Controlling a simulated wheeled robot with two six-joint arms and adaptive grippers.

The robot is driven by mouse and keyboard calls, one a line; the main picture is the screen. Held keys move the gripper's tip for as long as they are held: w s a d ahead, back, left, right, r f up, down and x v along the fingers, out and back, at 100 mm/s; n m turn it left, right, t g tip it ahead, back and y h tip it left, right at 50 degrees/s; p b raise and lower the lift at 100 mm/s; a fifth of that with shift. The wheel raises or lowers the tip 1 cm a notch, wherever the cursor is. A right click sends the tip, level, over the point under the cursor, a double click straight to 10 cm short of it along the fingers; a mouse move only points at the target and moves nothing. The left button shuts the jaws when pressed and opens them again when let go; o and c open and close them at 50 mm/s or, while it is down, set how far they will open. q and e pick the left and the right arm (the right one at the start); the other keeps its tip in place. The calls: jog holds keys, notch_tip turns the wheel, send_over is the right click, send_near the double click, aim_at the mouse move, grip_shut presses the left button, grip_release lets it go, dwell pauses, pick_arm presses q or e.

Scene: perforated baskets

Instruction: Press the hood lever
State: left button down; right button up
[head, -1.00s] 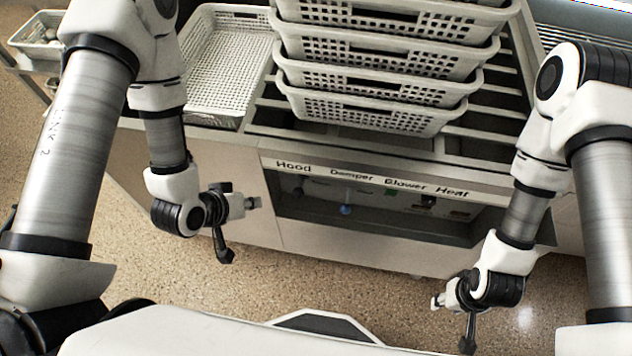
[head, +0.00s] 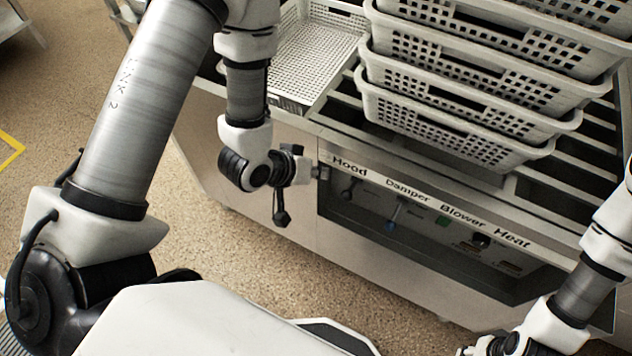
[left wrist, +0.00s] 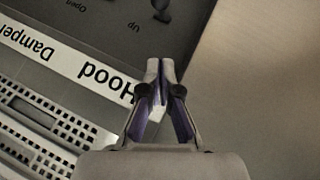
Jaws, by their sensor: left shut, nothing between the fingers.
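The hood lever (head: 350,189) is a small dark lever in the recessed front panel, under the printed word Hood.
The damper lever (head: 394,216) with a blue part is right of the hood lever, followed by a green switch (head: 442,221). Stacked white perforated baskets (head: 450,125) stand above the panel. A wide white basket (head: 315,60) lies left of them. The floor before the cabinet is clear.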

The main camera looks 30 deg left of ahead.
pick_arm(q)
notch_tip(320, 180, down, 2)
jog(key=w+f+b, duration=0.1)
jog(key=b, duration=0.3)
jog(key=p, duration=0.2)
send_near(351, 187)
jog(key=x, duration=0.4)
jog(key=shift+s, duration=0.1)
pick_arm(e)
notch_tip(351, 187, down, 4)
jog(key=shift+f, duration=0.1)
